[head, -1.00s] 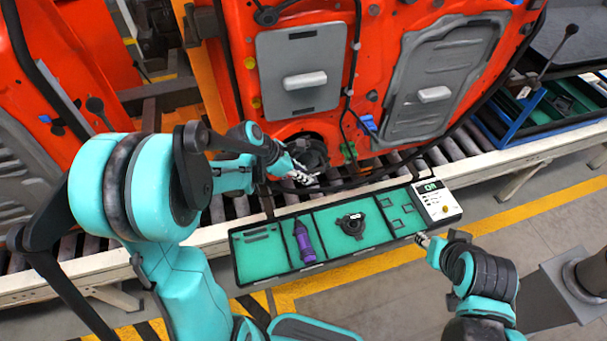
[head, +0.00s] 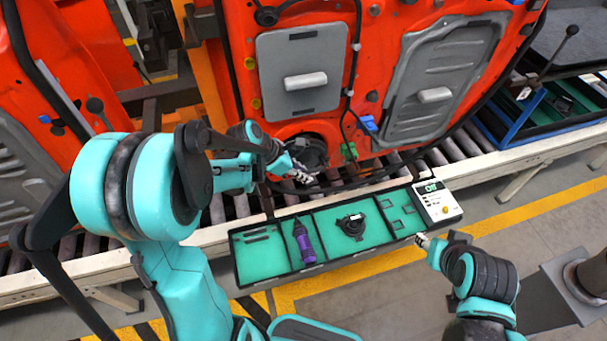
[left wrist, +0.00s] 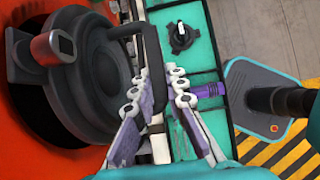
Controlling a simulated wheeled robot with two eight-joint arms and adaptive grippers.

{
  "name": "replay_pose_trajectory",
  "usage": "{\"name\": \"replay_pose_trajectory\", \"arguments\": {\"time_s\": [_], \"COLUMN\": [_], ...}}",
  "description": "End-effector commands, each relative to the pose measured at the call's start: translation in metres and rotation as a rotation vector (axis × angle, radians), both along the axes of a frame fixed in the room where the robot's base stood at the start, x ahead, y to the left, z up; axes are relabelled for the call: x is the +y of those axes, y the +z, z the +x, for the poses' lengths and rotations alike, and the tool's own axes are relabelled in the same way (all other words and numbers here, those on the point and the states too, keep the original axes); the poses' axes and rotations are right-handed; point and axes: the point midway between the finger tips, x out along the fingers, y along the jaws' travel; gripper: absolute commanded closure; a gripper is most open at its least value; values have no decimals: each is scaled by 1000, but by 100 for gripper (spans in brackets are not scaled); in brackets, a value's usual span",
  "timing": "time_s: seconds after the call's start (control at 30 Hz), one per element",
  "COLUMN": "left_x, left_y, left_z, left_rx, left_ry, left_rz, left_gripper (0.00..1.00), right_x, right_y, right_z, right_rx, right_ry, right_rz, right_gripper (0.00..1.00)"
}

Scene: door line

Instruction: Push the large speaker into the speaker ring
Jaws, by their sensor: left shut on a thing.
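The large speaker (left wrist: 78,65) is a dark round part at the left of the left wrist view, with a black bar at its right side. Behind it is a dark round opening in the orange-red door; this is the speaker ring area (head: 312,146) in the head view. The speaker's rim looks close to it, but I cannot tell whether it is seated. My left gripper (head: 300,173) is shut on the speaker's black bar; its fingers also show in the left wrist view (left wrist: 155,95). My right gripper (head: 424,240) is beside the tray, away from the door; its fingers are too small to judge.
A green-lined tray (head: 345,262) in front of the door holds a purple-and-black tool (head: 305,243) and a small round black part (head: 351,226). A white control box (head: 438,204) sits at its right end. A roller conveyor (head: 455,152) runs under the door.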

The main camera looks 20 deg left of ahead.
Motion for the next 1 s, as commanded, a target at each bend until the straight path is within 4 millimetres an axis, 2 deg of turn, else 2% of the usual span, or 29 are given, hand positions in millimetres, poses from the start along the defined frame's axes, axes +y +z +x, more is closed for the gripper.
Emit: {"name": "replay_pose_trajectory", "arguments": {"time_s": [1.0], "left_x": [8], "left_y": [0], "left_z": [13], "left_rx": [-1], "left_ry": [0], "left_rz": [-1], "left_gripper": [100], "right_x": [0], "right_y": [-3], "right_z": [0], "right_rx": [0], "right_ry": [0], "right_rz": [0], "right_gripper": [60]}}
